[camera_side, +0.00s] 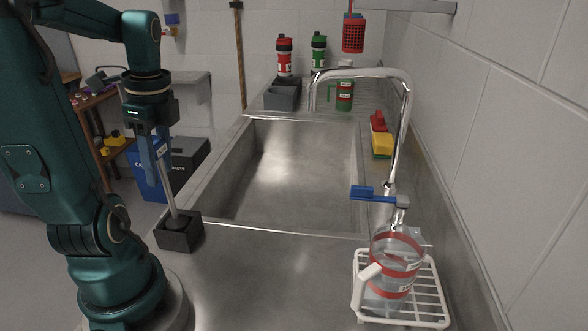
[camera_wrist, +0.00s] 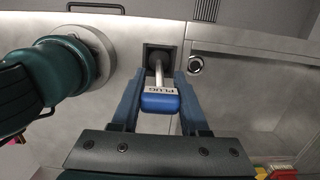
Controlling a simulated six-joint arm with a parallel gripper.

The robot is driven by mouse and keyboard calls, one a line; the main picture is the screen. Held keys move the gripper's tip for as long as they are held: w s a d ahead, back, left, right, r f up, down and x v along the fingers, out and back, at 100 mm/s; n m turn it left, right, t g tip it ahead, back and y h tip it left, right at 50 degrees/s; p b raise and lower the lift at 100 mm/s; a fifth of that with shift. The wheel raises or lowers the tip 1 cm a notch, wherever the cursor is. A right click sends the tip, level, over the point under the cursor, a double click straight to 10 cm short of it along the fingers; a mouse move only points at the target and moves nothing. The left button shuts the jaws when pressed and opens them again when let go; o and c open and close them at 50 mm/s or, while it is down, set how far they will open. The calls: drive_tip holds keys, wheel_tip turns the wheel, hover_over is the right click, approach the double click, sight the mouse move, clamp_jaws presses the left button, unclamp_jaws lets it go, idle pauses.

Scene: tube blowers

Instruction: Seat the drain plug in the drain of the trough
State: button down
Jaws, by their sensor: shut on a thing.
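The drain plug has a blue head marked PLUG (camera_wrist: 160,102) and a long pale rod, which also shows in the side view (camera_side: 169,190). My gripper (camera_side: 155,165) is shut on the plug; in the wrist view its blue fingers (camera_wrist: 160,78) stand on both sides of the head. The rod slants down to a dark square holder (camera_side: 180,240) on the counter, and its lower end appears to be inside it. The steel trough (camera_side: 290,180) lies to the right of the holder. Its round drain (camera_wrist: 195,64) shows uncovered in the wrist view; I cannot make it out in the side view.
A tall faucet (camera_side: 404,130) with a blue lever (camera_side: 374,193) stands at the trough's right. A clear jug (camera_side: 395,265) sits on a white rack (camera_side: 430,295) at the front right. Grey bins (camera_side: 282,95) and bottles stand behind the trough. The front counter is mostly clear.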

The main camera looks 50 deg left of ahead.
drive_tip(key=shift+r, duration=0.1)
wheel_tip(320, 180, up, 9)
drive_tip(key=shift+r, duration=0.15)
drive_tip(key=shift+w+a+r, duration=0.25)
drive_tip(key=shift+w+a, duration=0.05)
drive_tip(key=shift+a, duration=0.15)
drive_tip(key=w+a+f+m, duration=0.3)
drive_tip(key=w+a+f, duration=0.4)
drive_tip(key=w+f, duration=0.35)
drive_tip(key=f, duration=0.8)
drive_tip(key=w+d+f+m, duration=0.1)
drive_tip(key=w+f, duration=0.1)
drive_tip(key=f, duration=0.7)
drive_tip(key=shift+w+d, duration=0.25)
drive_tip(key=shift+d, duration=0.05)
drive_tip(key=shift+f, duration=0.1)
